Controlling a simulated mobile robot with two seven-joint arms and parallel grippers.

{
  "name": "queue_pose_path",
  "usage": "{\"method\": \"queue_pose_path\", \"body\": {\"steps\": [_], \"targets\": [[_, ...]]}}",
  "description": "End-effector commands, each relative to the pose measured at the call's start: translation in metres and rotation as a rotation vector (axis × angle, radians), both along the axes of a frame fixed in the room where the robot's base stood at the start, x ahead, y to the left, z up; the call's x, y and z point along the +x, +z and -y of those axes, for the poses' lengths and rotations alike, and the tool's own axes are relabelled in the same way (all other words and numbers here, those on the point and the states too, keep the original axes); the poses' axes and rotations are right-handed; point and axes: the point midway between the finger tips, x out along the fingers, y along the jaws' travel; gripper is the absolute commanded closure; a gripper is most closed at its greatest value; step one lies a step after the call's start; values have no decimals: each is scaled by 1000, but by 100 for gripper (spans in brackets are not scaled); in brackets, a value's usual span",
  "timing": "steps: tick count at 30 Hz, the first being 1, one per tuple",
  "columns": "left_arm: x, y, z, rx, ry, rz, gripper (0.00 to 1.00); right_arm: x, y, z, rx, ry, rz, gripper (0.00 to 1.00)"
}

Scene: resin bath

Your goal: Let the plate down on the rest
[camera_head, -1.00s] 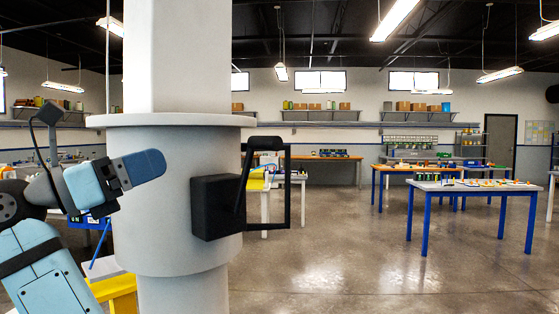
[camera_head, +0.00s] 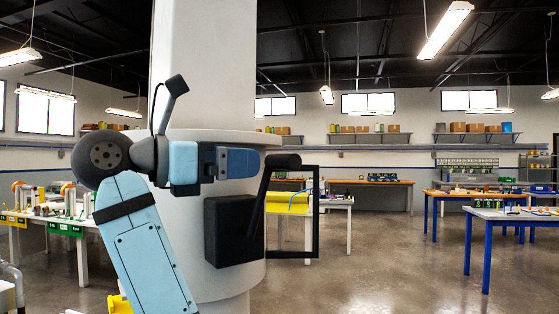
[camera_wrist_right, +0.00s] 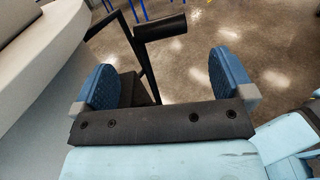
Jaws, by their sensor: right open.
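My right gripper (camera_head: 240,162) points right in the head view, in front of the grey column (camera_head: 205,80) and just left of a black lever. In the right wrist view, its two blue fingers stand wide apart (camera_wrist_right: 163,68) with nothing gripped. The lever's bar-like handle (camera_head: 285,160) tops a slanted arm on a black block (camera_head: 233,230) at the column's side. In the right wrist view, the handle (camera_wrist_right: 160,27) lies beyond the fingers, apart from them. I cannot make out a plate or its rest. My left gripper is out of view.
A black rectangular frame (camera_head: 316,212) juts from the block. The column's wide collar (camera_head: 215,137) is close to my right gripper. Workbenches with small items stand farther off, including one with blue legs (camera_head: 487,245) at right. Open floor (camera_head: 400,265) lies right of the column.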

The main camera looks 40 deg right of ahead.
Motion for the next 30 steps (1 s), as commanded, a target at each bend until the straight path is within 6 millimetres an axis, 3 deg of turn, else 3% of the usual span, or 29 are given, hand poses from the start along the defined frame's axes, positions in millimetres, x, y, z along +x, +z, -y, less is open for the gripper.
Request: {"method": "queue_pose_path", "body": {"steps": [6, 12, 25, 26, 30], "targets": [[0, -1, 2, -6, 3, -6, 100, -2, 0, 48, -1, -4, 1, 1], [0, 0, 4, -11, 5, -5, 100, -3, 0, 76, -1, -2, -1, 1], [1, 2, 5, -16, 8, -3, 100, -3, 0, 87, 0, 1, -1, 1], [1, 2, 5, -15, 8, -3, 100, -3, 0, 87, 0, 1, -1, 3], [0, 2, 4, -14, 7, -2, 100, -3, 0, 87, 0, 0, 0, 35]]}}
